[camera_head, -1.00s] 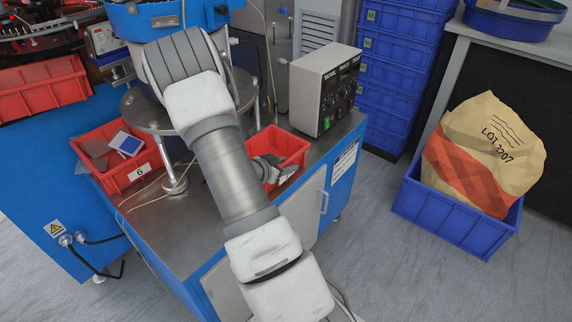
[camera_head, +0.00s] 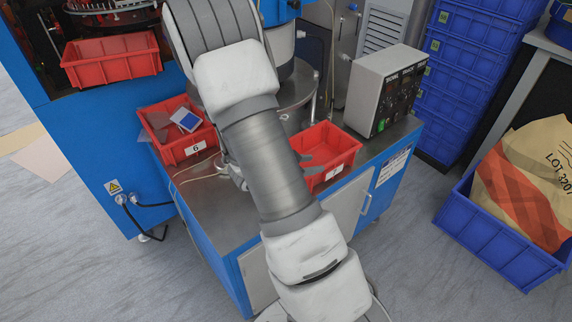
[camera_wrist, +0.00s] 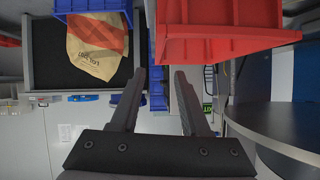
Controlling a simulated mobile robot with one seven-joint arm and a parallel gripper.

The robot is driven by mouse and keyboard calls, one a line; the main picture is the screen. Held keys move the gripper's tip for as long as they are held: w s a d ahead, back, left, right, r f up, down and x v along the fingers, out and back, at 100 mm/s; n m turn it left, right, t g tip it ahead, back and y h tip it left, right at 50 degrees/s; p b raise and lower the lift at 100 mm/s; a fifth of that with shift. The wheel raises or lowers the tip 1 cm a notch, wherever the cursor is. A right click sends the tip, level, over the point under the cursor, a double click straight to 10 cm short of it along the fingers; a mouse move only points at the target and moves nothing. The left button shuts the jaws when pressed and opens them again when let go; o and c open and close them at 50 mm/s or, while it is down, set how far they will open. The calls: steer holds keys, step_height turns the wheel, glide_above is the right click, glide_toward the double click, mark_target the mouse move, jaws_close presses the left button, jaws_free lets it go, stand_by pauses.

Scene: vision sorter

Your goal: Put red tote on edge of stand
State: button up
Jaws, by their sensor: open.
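A red tote (camera_head: 335,150) sits on the metal top of the blue stand (camera_head: 222,208), right of my arm in the head view. In the wrist view this tote (camera_wrist: 235,42) fills the upper right, close past the right fingertip. My gripper (camera_wrist: 157,72) is open with nothing between its fingers. In the head view its grey fingers (camera_head: 308,163) show at the tote's left side; I cannot tell if they touch it. Another red tote (camera_head: 190,145), marked 6, stands left of my arm with a blue-and-white item inside. A third red tote (camera_head: 112,60) is on the blue machine.
A grey control box (camera_head: 384,88) stands on the stand behind the tote. Stacked blue crates (camera_head: 460,80) are at the right. A blue bin (camera_head: 490,232) with a paper sack (camera_head: 535,180) is on the floor. A round metal pedestal stands behind my arm.

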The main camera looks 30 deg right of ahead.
steer(key=w+a+r+n+t+y, duration=0.4)
steer(key=w+a+r+t+y, duration=0.2)
steer(key=w+a+r, duration=0.3)
steer(key=s+a+r+n+t+y, duration=0.1)
steer(key=a+r+n+y, duration=0.4)
steer(key=a, duration=0.5)
steer(key=s+a+r+n+y, duration=0.3)
steer(key=s+a+r+n, duration=0.2)
steer(key=s+a+r, duration=0.4)
steer(key=s+d+n+g+h, duration=0.2)
steer(key=s+d+n+g, duration=0.1)
steer(key=s, duration=1.1)
steer(key=shift+r+n, duration=0.2)
steer(key=shift+n, duration=0.1)
